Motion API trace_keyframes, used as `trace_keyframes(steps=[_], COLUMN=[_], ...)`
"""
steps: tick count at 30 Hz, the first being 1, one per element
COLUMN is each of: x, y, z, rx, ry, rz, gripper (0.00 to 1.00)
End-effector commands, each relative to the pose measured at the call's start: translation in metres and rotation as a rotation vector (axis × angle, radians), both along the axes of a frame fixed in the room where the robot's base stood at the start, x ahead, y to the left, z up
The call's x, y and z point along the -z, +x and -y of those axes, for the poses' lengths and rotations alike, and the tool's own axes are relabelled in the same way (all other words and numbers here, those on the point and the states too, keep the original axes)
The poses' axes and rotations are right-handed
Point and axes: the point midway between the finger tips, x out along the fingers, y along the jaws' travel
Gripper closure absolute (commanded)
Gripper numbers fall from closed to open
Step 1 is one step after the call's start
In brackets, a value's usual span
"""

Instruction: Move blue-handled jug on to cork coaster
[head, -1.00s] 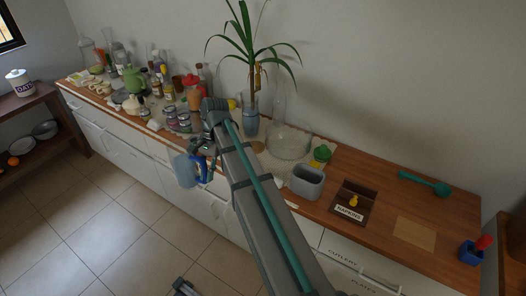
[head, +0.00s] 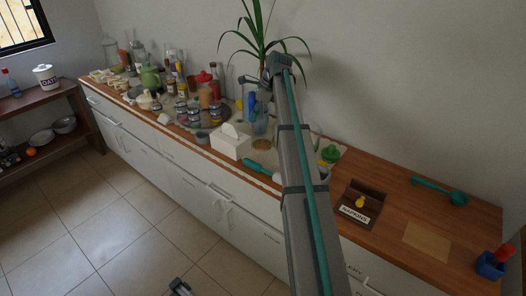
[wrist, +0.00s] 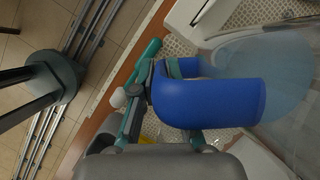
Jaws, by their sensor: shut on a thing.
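The blue-handled jug has a translucent pale-blue body (head: 260,122) and a thick blue handle (head: 252,104). My gripper (head: 248,88) is shut on the handle and holds the jug over the counter. In the wrist view the blue handle (wrist: 208,103) fills the middle, and the clear body (wrist: 280,75) lies to its right. The round brown cork coaster (head: 262,144) lies on the counter, just below the jug in the head view. The gap between the jug's base and the coaster cannot be judged.
A white tissue box (head: 230,142) stands left of the coaster, with a teal-handled utensil (head: 260,169) in front. Jars on a round tray (head: 216,121) crowd the left. A potted plant (head: 264,40) rises behind.

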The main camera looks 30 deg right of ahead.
Motion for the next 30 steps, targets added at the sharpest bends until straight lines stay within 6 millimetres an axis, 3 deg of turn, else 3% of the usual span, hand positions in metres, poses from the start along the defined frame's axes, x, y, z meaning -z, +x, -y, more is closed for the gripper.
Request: trace_keyframes(steps=[4, 11, 30], x=[-0.011, -0.013, 0.104], y=[0.023, 0.033, 0.032], z=[0.021, 0.033, 0.033], rx=[0.162, 0.269, 0.274], ry=[-0.001, -0.001, -0.001], rz=[0.004, 0.002, 0.001], gripper=[1.0, 1.0, 1.0])
